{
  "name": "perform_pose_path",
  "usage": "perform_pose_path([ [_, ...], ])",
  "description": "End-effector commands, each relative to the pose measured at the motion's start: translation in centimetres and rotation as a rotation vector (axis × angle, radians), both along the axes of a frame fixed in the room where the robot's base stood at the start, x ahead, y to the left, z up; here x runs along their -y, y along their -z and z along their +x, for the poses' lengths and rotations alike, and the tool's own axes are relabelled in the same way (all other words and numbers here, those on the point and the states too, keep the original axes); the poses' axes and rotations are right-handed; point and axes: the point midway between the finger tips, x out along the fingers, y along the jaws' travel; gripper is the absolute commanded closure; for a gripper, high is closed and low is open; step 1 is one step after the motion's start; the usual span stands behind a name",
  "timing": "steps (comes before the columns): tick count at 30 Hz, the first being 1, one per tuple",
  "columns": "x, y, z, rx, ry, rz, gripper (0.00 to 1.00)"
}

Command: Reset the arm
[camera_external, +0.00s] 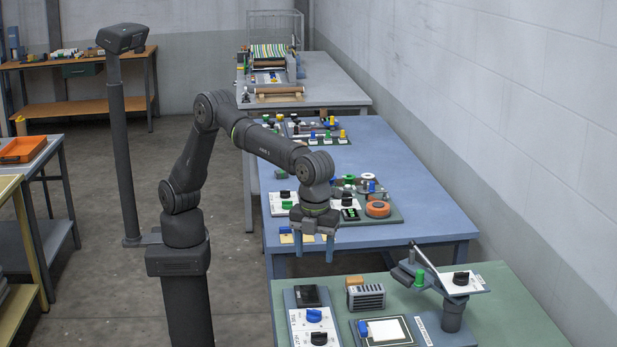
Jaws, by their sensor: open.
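My arm, dark grey with several joints, stands on a dark pedestal left of the tables. It reaches up and over to the right, and its end hangs down. My gripper (315,258) points downward with its two blue-grey fingers apart. Nothing shows between the fingers. It appears in front of the near edge of the blue table (415,190), above and behind the green table (505,300) in the picture. Its exact height above either table cannot be told.
The blue table holds knobs, buttons and an orange roll (377,209). The green table holds a white panel with a blue knob (314,315), a ribbed grey box (366,297) and a tilted lever (425,262). A camera post (124,150) stands left. Open floor lies between.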

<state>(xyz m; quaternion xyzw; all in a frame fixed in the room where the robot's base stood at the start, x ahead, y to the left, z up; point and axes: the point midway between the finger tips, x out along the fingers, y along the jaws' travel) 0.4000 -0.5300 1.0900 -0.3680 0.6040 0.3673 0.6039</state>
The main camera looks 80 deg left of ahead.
Motion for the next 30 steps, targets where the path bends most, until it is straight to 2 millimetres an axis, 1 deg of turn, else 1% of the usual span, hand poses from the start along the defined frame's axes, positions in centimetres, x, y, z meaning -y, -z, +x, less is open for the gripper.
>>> perform_pose_path([
  [5, 0.0, 0.6, 0.0, -0.001, 0.000, 0.002, 0.41],
  [8, 0.0, 1.8, 0.0, -0.001, 0.000, 0.002, 0.41],
  [11, 0.0, 3.5, 0.0, -0.002, 0.000, 0.003, 0.41],
  [24, -0.1, 12.4, 0.0, -0.003, 0.000, 0.004, 0.41],
  [30, 0.0, 15.6, 0.0, -0.002, 0.000, 0.003, 0.41],
])
